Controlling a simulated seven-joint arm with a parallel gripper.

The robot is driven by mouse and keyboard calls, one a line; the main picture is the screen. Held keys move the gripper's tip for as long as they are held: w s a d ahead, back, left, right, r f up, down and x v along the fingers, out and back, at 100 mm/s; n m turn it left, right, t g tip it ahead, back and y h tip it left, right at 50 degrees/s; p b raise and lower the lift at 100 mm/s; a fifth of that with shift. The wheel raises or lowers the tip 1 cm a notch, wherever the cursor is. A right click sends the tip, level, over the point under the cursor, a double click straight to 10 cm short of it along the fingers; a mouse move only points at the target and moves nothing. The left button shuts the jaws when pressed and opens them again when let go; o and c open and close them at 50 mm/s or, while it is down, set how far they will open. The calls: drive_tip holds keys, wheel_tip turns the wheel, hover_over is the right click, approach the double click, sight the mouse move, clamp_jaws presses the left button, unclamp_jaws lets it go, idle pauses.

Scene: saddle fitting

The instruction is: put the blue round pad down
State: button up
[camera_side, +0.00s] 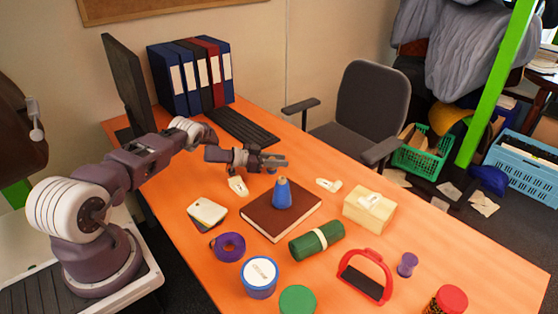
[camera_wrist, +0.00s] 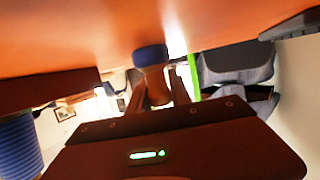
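My gripper (camera_side: 276,161) is above the table, just behind the brown flat block, with its fingers pointing right. In the wrist view, which is upside down, the fingers (camera_wrist: 157,95) close on the tan body of a piece whose blue round end, the blue round pad (camera_wrist: 150,55), points toward the table. It looks close to the tabletop, but I cannot tell whether it touches. In the side view the gripper mostly hides it. A blue cone (camera_side: 282,195) with a tan tip stands on the brown block (camera_side: 262,218).
White clips (camera_side: 237,187) (camera_side: 328,185) lie on either side. A cream box (camera_side: 369,212), green roll (camera_side: 316,241), purple tape ring (camera_side: 228,247), blue tub (camera_side: 259,279) and red-framed piece (camera_side: 364,278) stand nearer. Keyboard (camera_side: 242,126) and binders (camera_side: 192,78) are behind.

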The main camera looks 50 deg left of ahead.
drive_tip(key=o, duration=0.3)
drive_tip(key=shift+r, duration=0.1)
